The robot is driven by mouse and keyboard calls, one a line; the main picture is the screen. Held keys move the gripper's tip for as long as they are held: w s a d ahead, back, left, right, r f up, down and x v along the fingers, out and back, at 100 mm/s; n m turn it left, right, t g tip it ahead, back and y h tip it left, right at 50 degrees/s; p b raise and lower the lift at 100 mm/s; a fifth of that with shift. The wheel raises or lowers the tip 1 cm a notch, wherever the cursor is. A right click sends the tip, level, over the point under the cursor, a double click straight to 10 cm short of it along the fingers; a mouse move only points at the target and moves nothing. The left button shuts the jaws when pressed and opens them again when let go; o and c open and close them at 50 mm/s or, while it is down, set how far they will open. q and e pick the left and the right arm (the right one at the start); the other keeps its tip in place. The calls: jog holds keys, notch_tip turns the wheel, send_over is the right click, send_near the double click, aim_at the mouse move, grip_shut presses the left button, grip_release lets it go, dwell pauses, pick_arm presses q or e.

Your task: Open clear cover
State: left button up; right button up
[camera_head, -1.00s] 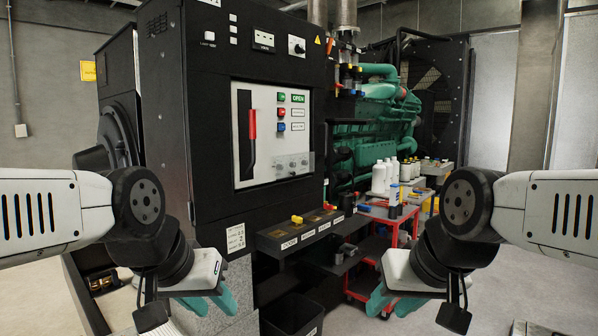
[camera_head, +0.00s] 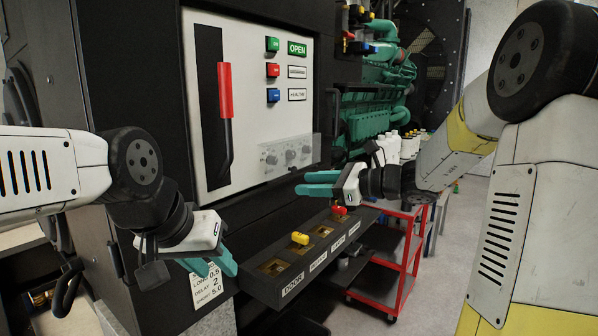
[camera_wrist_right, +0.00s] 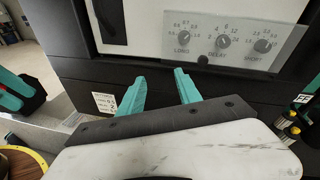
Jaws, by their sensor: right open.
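The clear cover (camera_head: 290,155) is a see-through panel over a row of dials low on the white control panel (camera_head: 212,170) of the black cabinet. It looks shut. In the right wrist view the clear cover (camera_wrist_right: 232,42) lies over three dials marked long, delay and short. My right gripper (camera_head: 305,183) is open and empty, just below and in front of the cover. In the wrist view my right gripper's fingers (camera_wrist_right: 158,88) are apart below the cover's lower left, not touching it. My left gripper (camera_head: 216,268) hangs low at the left in front of the cabinet, with its fingers apart and empty.
A red-handled lever (camera_head: 225,90) and green, red and blue buttons (camera_head: 272,70) are on the panel. A ledge with yellow and red knobs (camera_head: 300,238) juts out below my right gripper. A red cart (camera_head: 400,260) stands to the right.

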aim_at(296, 170)
jog(key=w+d+m+t, duration=0.3)
jog(key=w+m, duration=0.2)
jog(key=w, duration=0.2)
jog(key=x, duration=0.7)
jog(key=shift+a+r, duration=0.15)
jog(key=shift+a, duration=0.05)
grip_shut()
dwell(0.8)
